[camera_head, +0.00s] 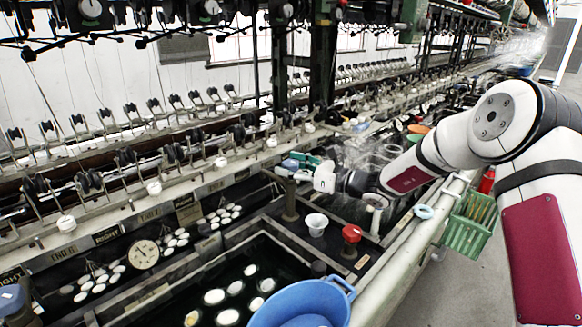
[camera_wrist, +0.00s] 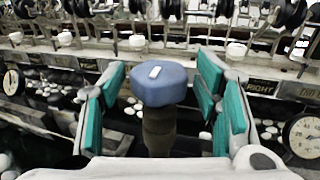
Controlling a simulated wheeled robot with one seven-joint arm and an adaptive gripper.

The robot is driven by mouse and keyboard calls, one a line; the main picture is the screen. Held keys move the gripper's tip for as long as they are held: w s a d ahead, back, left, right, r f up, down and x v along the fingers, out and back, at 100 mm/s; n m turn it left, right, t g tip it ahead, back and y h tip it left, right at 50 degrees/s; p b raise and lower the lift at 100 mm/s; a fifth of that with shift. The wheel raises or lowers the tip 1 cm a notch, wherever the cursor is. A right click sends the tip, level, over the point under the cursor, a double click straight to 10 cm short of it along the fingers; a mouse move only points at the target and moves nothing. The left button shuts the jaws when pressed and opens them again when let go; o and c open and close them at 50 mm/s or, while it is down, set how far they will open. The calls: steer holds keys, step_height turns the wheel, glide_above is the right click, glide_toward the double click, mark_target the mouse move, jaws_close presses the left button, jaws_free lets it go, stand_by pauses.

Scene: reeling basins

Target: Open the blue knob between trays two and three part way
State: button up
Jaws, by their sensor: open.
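The blue knob (camera_wrist: 160,86) stands upright on a dark stem in the middle of the wrist view, with a small white mark on its top. My gripper (camera_wrist: 162,75) is open, with teal-padded fingers on the left and right of the knob. A gap shows on each side, and I see no finger touching it. In the head view my gripper (camera_head: 297,163) reaches in from the right, around the top of a dark post. The blue knob (camera_head: 290,164) is small there and partly hidden by the fingers.
A blue basin (camera_head: 335,303) is at the front. Dark trays with white cocoons lie left, near a round dial (camera_head: 143,254). Thread-guide rows run behind.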

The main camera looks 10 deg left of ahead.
steer(key=c, duration=1.2)
steer(key=shift+o, duration=0.2)
steer(key=shift+w+f+g+b, duration=0.1)
steer(key=shift+g+b, duration=0.2)
steer(key=shift+b, duration=0.05)
steer(key=n+g+b, duration=0.2)
steer(key=n+g+y+b, duration=0.1)
steer(key=g+b, duration=0.1)
steer(key=b, duration=0.1)
steer(key=shift+w+f+n+g, duration=0.1)
steer(key=shift+f+n+g, duration=0.05)
steer(key=shift+n+g, duration=0.25)
steer(key=n+g+b, duration=0.2)
steer(key=g, duration=0.1)
steer(key=shift+b, duration=0.35)
steer(key=shift+n+g+b, duration=1)
steer(key=shift+g+b, duration=0.1)
steer(key=shift+g, duration=0.7)
steer(key=shift+r, duration=0.2)
